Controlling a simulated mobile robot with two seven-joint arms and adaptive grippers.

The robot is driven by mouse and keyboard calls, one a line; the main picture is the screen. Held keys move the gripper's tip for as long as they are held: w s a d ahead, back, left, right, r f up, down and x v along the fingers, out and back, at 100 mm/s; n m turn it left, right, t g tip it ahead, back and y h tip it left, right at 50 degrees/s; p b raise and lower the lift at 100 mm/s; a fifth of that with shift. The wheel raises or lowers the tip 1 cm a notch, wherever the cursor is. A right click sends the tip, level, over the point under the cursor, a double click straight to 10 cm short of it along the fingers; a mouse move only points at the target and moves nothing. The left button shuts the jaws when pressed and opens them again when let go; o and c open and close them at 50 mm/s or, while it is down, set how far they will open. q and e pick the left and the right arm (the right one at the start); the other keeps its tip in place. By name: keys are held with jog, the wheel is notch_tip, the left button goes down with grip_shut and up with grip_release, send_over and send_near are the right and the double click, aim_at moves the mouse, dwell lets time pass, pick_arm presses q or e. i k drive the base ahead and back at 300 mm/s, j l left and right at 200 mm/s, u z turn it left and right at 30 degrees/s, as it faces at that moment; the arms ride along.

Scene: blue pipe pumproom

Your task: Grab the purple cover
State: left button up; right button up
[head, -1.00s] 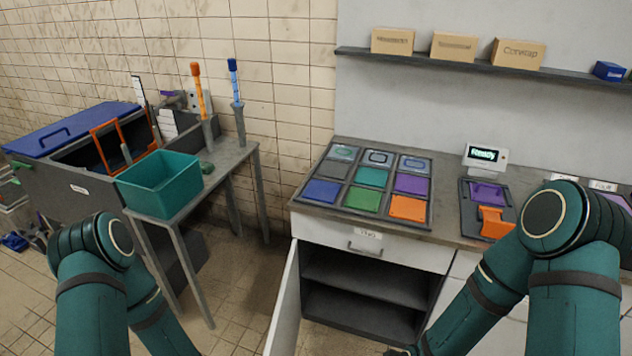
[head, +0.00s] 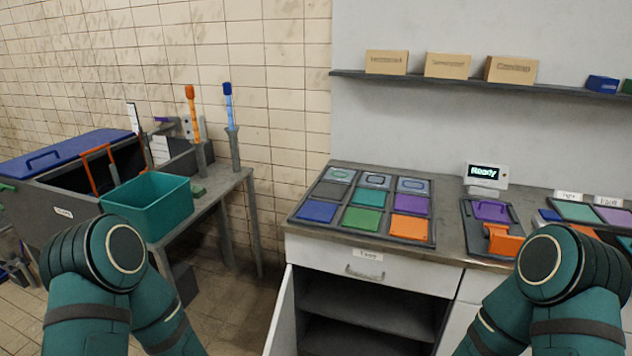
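A purple cover (head: 409,204) lies in the right column, middle row, of a dark tray (head: 285,218) on the counter. The tray also holds a teal cover (head: 371,196), a grey cover (head: 328,190), a blue cover (head: 317,211), a green cover (head: 362,220), an orange cover (head: 410,227) and clear pieces in its back row. Another purple piece (head: 491,211) sits in a dark device with an orange part (head: 503,240), right of the tray. Both my arms show at the bottom corners. Neither gripper is in view.
A small "Ready" display (head: 485,173) stands behind the device. More coloured pieces (head: 577,212) lie at the right. Below the tray are a drawer (head: 372,272) and an open cabinet (head: 355,312). A teal bin (head: 150,208) stands on the left table. A shelf (head: 460,82) holds boxes.

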aim_at(488, 211)
jog(key=k+j+z, duration=0.1)
jog(key=j, duration=0.3)
jog(key=j+z, duration=0.1)
jog(key=j, duration=0.25)
jog(key=k+j+z, duration=0.1)
jog(key=j, duration=0.3)
jog(key=k+j+z, duration=0.15)
jog(key=j, duration=0.2)
jog(key=k+j+z, duration=0.1)
jog(key=j, duration=0.25)
jog(key=z, duration=0.65)
jog(key=i+l+z, duration=0.25)
jog(key=z, duration=0.2)
jog(key=i+z, duration=0.4)
jog(key=i, duration=0.75)
jog(key=i+l+u, duration=0.1)
jog(key=i, duration=0.6)
jog(key=i+u, duration=0.35)
jog(key=k+l, duration=0.05)
jog(key=k, duration=0.05)
